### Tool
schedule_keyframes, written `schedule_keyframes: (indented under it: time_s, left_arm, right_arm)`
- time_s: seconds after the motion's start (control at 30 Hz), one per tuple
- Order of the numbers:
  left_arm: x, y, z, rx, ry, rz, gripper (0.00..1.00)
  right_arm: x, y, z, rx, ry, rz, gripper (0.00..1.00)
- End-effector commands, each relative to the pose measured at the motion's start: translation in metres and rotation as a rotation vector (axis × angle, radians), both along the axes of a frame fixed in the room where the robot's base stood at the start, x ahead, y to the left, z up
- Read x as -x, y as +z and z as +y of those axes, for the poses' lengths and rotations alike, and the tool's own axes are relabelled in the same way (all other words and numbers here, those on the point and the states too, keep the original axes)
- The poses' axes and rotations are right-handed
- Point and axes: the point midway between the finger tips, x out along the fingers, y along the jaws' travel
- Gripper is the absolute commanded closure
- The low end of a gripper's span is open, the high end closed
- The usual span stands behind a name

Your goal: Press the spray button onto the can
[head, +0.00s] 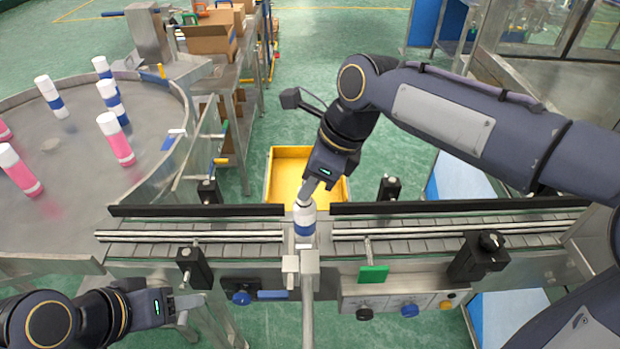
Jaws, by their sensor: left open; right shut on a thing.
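A white can with a blue band (304,222) stands upright at the middle of the conveyor, in the gap between the black side rails. My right gripper (304,192) points down at the top of this can. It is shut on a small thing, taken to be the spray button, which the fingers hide. I cannot tell whether the button touches the can. My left gripper (190,308) is open and empty at the lower left, in front of the conveyor and well apart from the can.
A round metal table (70,200) at the left holds several blue-and-white and pink-and-white cans. A yellow bin (280,172) stands behind the conveyor (430,236). Black posts and a metal fixture (308,265) flank the can. Boxes (208,38) sit on a rear bench.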

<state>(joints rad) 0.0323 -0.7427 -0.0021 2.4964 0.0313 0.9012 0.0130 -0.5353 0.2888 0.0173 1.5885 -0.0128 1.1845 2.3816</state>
Motion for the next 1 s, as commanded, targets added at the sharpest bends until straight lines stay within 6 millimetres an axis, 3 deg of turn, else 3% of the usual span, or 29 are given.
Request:
schedule_keyframes:
  time_s: [0.43, 0.47, 0.63, 0.83, 1.0]
  left_arm:
    - [0.0, 0.002, 0.0, 0.0, 0.0, 0.0, 0.46]
    - [0.0, 0.0021, 0.0, 0.0, 0.0, 0.0, 0.46]
    - [0.0, 0.002, 0.0, 0.0, 0.0, 0.0, 0.46]
    - [0.0, 0.002, 0.0, 0.0, 0.0, 0.0, 0.46]
    - [0.0, 0.002, 0.0, 0.0, 0.0, 0.0, 0.46]
  right_arm:
    - [0.0001, -0.0001, 0.0001, 0.0, 0.0, 0.0, 1.0]
    - [0.0001, 0.0, 0.0, 0.0, 0.0, 0.0, 0.82]
    - [0.0001, 0.0, 0.0001, 0.0, 0.0, 0.0, 0.6]
    - [0.0001, 0.0001, 0.0001, 0.0, 0.0, 0.0, 0.58]
    - [0.0001, 0.0001, 0.0001, 0.0, 0.0, 0.0, 0.37]
